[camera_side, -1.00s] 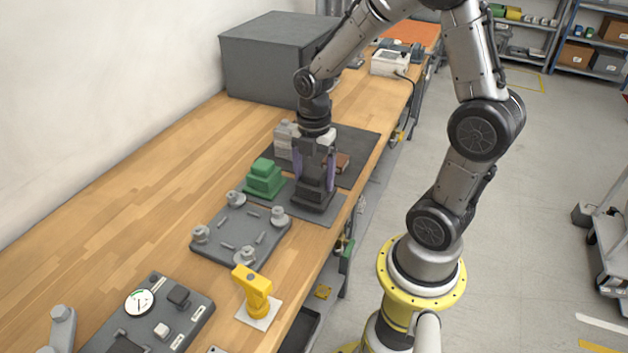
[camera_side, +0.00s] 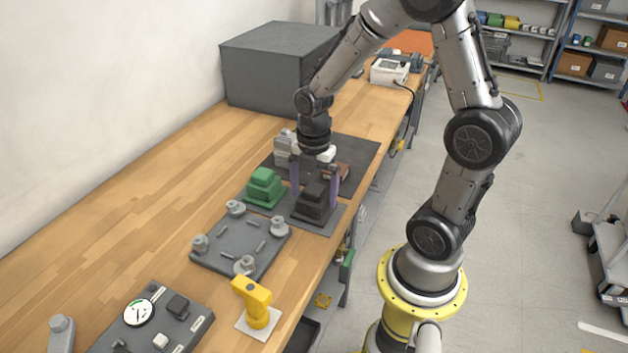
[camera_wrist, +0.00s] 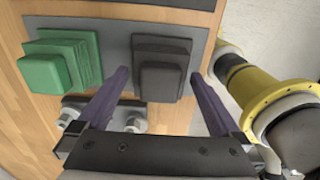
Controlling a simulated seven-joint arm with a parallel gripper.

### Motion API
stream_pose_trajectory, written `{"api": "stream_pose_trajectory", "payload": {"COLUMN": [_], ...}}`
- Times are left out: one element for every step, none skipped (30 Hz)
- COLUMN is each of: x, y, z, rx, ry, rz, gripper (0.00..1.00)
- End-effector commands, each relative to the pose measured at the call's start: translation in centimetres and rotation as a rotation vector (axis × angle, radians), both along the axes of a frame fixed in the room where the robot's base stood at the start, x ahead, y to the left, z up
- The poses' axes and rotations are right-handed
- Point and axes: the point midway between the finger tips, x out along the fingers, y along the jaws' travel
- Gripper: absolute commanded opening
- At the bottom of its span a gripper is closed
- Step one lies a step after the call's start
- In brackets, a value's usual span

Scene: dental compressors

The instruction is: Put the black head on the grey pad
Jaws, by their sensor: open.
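The black head (camera_side: 315,200) is a dark stepped block standing upright on the grey pad (camera_side: 330,220). In the wrist view the black head (camera_wrist: 162,70) sits on the grey pad (camera_wrist: 120,32) beside a green stepped block. My gripper (camera_side: 314,190) is open above the black head, with its purple fingers on either side of it. In the wrist view the two fingertips (camera_wrist: 160,75) are spread wide, apart from the head's sides, and nothing is held between them.
The green stepped block (camera_side: 264,188) stands just left of the head. A grey plate with several bolts (camera_side: 240,245) lies nearer the camera. A yellow fixture (camera_side: 256,305) and a gauge panel (camera_side: 150,325) are in front. A large grey box (camera_side: 275,70) stands behind.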

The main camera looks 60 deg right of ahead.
Motion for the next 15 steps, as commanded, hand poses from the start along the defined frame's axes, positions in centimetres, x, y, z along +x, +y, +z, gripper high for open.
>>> {"api": "stream_pose_trajectory", "payload": {"x": [0.1, 0.1, 0.1, 0.2, 0.2, 0.1, 0.2, 0.2, 0.1, 0.2, 0.2, 0.1, 0.1, 0.1, 0.1], "y": [0.0, 0.0, -0.1, -0.1, -0.1, -0.1, -0.1, -0.1, -0.1, -0.1, -0.1, 0.0, 0.0, 0.0, 0.0], "z": [0.4, 0.7, 1.3, 1.7, 2.2, 3.0, 3.7, 4.3, 5.1, 5.8, 6.4, 7.2, 7.8, 8.4, 9.1], "rx": [-0.001, -0.001, -0.002, -0.002, -0.002, -0.002, -0.003, -0.003, -0.003, -0.003, -0.003, -0.002, -0.002, -0.002, -0.002], "ry": [-0.003, -0.004, -0.006, -0.006, -0.007, -0.007, -0.008, -0.008, -0.008, -0.008, -0.008, -0.007, -0.007, -0.006, -0.006], "rz": [0.0, 0.0, 0.0, 0.0, 0.0, 0.0, 0.0, 0.0, 0.0, 0.0, 0.0, 0.0, 0.0, 0.0, 0.0], "gripper": [1.0, 1.0, 1.0, 1.0, 1.0, 1.0, 1.0, 1.0, 1.0, 1.0, 1.0, 1.0, 1.0, 1.0, 1.0]}}
